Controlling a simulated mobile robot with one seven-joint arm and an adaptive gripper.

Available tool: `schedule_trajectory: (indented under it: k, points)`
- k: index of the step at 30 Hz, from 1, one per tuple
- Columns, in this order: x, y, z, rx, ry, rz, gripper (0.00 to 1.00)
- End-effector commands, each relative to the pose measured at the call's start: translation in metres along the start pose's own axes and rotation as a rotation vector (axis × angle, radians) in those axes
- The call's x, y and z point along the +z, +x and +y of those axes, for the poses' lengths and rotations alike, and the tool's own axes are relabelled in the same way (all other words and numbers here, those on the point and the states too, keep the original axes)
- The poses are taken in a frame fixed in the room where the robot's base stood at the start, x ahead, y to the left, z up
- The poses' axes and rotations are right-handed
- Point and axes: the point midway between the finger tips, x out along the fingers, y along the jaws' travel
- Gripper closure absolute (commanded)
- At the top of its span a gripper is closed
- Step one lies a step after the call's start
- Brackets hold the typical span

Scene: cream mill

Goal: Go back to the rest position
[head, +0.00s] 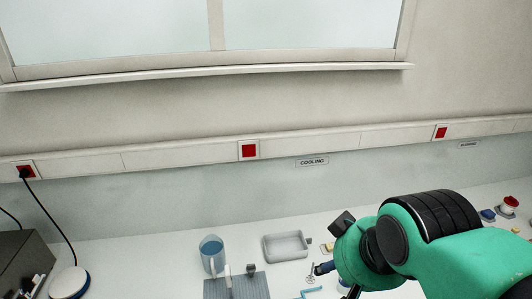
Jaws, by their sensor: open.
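My green and black arm reaches in from the right edge of the head view, over the right part of the worktop (130,262). Its wrist bends down toward the bottom edge of the picture. My gripper's fingers do not show; they are hidden by the wrist or lie below the frame. A small dark part shows just under the wrist, too little of it to make out. No held object can be seen.
A blue mug (211,255) stands behind a grey ribbed block (222,289). A grey tray (286,247) lies left of my wrist, with small parts between. A white round device (69,284) and dark box (25,262) stand left. A red-topped item (509,203) is far right.

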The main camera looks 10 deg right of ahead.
Motion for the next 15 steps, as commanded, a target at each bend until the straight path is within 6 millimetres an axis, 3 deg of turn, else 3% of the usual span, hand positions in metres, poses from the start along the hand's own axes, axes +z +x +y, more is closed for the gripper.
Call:
schedule_trajectory:
  k: [15]
  points:
    - [0.044,0.082,0.000,0.000,0.000,0.000,0.58]
